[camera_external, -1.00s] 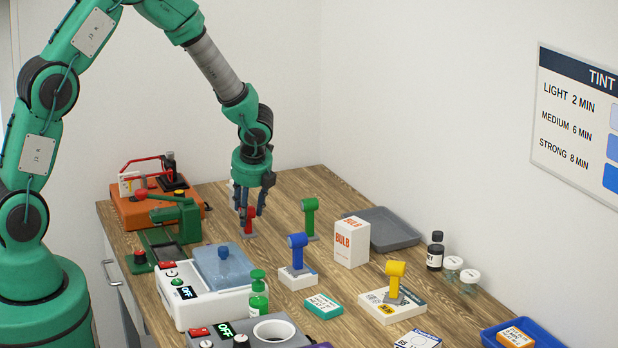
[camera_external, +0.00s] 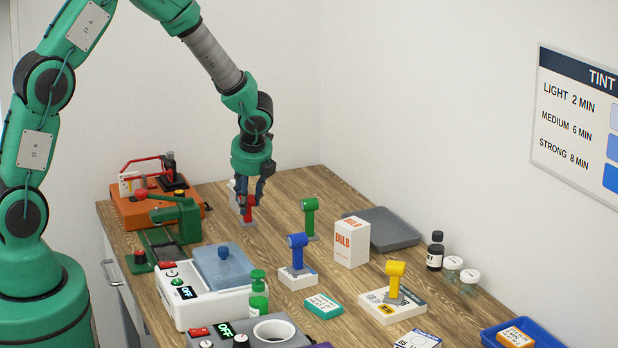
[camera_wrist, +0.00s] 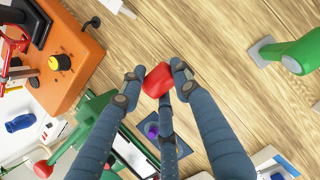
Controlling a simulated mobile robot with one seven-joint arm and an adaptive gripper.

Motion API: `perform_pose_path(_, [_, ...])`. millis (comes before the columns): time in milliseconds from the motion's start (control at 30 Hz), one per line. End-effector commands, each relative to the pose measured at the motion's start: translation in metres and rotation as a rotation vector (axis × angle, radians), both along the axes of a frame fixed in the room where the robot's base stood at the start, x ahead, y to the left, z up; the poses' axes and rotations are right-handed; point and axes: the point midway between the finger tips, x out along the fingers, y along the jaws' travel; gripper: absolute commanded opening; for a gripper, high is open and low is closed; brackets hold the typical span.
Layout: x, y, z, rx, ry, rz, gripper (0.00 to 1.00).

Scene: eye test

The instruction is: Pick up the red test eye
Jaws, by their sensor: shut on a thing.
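The red test eye (camera_external: 249,207) is in my gripper (camera_external: 249,196) in the external view, above the back left of the table. My fingers are shut on its upper part; its grey foot shows below them. In the wrist view the red head (camera_wrist: 158,78) sits between the fingertips of my gripper (camera_wrist: 157,82). A green test eye (camera_external: 310,217) stands to the right of my gripper. A blue one (camera_external: 298,253) stands on a white box, and a yellow one (camera_external: 395,280) on a flat box nearer the front right.
A white bulb box (camera_external: 351,242) and a grey tray (camera_external: 395,228) stand to the right. An orange machine (camera_external: 135,210) and a green device (camera_external: 180,215) stand to the left. A white unit with a blue lid (camera_external: 220,264) is in front. Bare wood lies around the gripper.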

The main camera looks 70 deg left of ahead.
Motion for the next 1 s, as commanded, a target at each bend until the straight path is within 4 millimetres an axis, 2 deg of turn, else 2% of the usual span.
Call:
perform_pose_path(33, [0.001, 0.000, 0.012, 0.001, -0.003, 0.000, 0.01])
perform_pose_path(167, [-0.020, -0.007, 0.009, 0.000, 0.001, -0.001, 0.01])
perform_pose_path(700, [-0.109, -0.040, 0.017, 0.000, 0.000, -0.001, 0.01])
perform_pose_path(1000, [-0.141, -0.052, 0.020, 0.000, 0.000, 0.000, 0.01])
